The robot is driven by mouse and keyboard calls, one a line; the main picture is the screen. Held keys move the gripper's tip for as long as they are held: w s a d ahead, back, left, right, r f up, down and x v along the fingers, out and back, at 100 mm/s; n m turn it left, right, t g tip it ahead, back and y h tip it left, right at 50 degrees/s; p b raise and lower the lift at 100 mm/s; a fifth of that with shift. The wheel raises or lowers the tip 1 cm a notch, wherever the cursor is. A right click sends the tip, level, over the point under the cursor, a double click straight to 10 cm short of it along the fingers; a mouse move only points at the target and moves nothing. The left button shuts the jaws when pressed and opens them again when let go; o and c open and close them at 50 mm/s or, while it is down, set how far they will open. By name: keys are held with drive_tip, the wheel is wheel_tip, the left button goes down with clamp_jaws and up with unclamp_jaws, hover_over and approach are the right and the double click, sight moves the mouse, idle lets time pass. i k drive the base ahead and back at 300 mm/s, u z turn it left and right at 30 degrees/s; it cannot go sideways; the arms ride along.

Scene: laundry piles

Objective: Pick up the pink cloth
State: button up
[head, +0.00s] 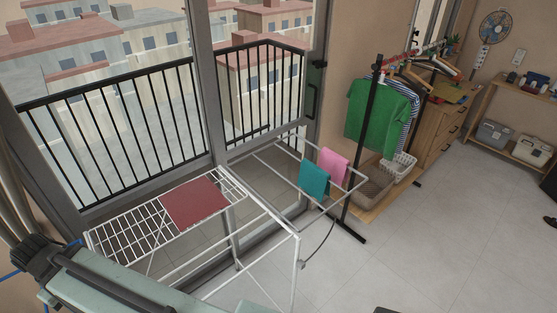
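A pink cloth (332,166) hangs over a bar at the right side of a white metal drying rack (297,240). A teal cloth (314,181) hangs beside it, nearer and to the left. A dark red cloth (194,203) lies flat on the rack's left wing. I cannot make out my gripper in the head view, and nothing is touching the pink cloth.
A black garment rail (361,150) with a green shirt (375,118) stands just behind the rack. Baskets (375,185) sit at its base. A wooden drawer cabinet (440,130) stands further right. The tiled floor (445,240) at right is clear.

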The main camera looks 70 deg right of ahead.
sight(332, 162)
drive_tip(key=u, duration=1.35)
drive_tip(key=k, duration=2.8)
drive_tip(key=z, duration=1.2)
drive_tip(key=i, duration=1)
drive_tip(key=u, duration=0.1)
